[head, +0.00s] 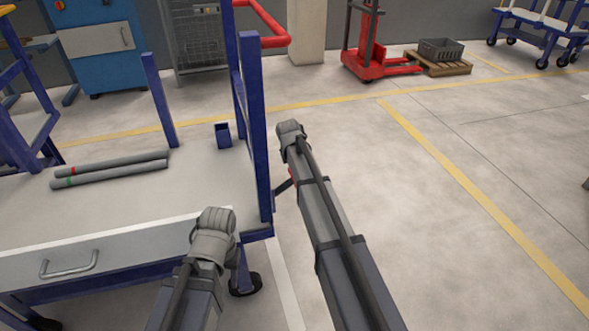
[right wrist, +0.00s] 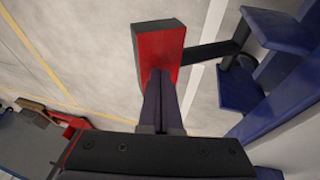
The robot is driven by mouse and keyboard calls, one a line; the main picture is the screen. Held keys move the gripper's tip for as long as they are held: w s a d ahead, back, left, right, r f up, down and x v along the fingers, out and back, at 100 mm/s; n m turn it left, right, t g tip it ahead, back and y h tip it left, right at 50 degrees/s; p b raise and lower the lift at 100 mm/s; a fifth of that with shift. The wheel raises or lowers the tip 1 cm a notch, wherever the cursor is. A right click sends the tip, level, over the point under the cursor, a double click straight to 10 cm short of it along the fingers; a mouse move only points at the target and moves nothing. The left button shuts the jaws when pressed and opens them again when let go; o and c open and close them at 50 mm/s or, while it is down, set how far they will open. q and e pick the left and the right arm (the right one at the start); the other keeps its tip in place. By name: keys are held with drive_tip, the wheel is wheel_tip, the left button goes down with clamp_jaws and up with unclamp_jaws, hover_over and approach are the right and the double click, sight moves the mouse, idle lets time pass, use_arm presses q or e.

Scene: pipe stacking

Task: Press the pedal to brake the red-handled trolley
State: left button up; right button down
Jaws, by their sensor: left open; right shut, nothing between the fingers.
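The trolley (head: 258,130) has blue posts and a red handle (head: 268,41) at its far end. Its brake pedal, a red block with a black edge (right wrist: 160,45), sits on a black arm (right wrist: 210,50) reaching out from the trolley's side. In the head view only a sliver of red shows beside my right arm. My right gripper (right wrist: 160,76) is shut and empty, its fingertips overlapping the near part of the pedal. I cannot tell whether they touch it. My left gripper (head: 213,235) is open over the front edge of the worktop, its fingers mostly hidden.
A grey worktop (head: 120,215) with a drawer handle (head: 69,265) bears two grey pipes (head: 110,170), with red and green bands, and a small blue holder (head: 223,136). A red stacker (head: 368,62) and a crate on a pallet (head: 440,67) stand far back. The floor at right is clear.

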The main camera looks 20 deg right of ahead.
drive_tip(key=shift+d+f+b, duration=0.3)
drive_tip(key=shift+d+f, duration=0.05)
drive_tip(key=shift+d, duration=0.05)
drive_tip(key=d+f+y+b, duration=0.1)
drive_tip(key=f, duration=0.1)
drive_tip(key=d+f+y+b, duration=0.1)
drive_tip(key=d+b, duration=0.1)
drive_tip(key=shift+w+f+m+y, duration=0.1)
drive_tip(key=shift+f+m+y, duration=0.2)
drive_tip(key=shift+f+y, duration=0.1)
wheel_tip(320, 180, down, 8)
drive_tip(key=d+b, duration=0.2)
drive_tip(key=b, duration=0.6)
drive_tip(key=shift+d, duration=0.3)
drive_tip(key=shift+r+b, duration=0.1)
drive_tip(key=shift+b, duration=0.2)
drive_tip(key=shift+r, duration=0.1)
